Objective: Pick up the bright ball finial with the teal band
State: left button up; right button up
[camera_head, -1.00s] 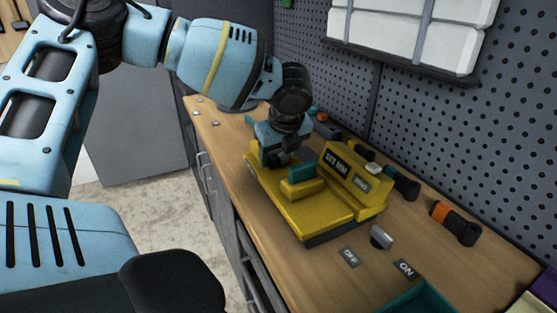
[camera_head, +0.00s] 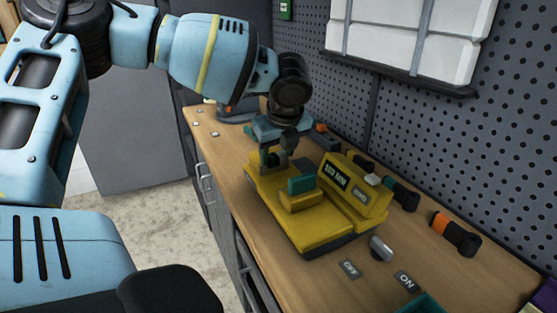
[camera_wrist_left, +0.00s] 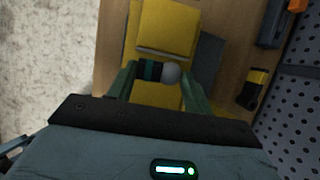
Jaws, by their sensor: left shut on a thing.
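The ball finial (camera_wrist_left: 171,74) shows in the left wrist view as a pale ball with a dark, teal-banded stem to its left. My left gripper (camera_wrist_left: 158,86) is shut on it, with one finger at each end. In the head view my left gripper (camera_head: 278,158) is above the far left end of the yellow machine (camera_head: 312,228). There the finial is mostly hidden between the fingers, and I cannot tell whether it touches the machine. My right gripper is not in view.
A teal block (camera_head: 301,184) sits on the machine. A grey metal knob (camera_head: 381,248) lies on the wooden bench (camera_head: 440,262) near two label plates. Dark and orange tool handles (camera_head: 455,233) lie along the pegboard (camera_head: 450,150). A teal tray (camera_head: 420,304) is at the front.

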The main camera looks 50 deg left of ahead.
pick_arm(q)
jog(key=s+d, duration=0.2)
jog(key=s, duration=0.5)
jog(key=s+d+r+p, duration=0.1)
jog(key=s+d, duration=0.2)
jog(key=s, duration=0.4)
jog(key=shift+s, duration=0.35)
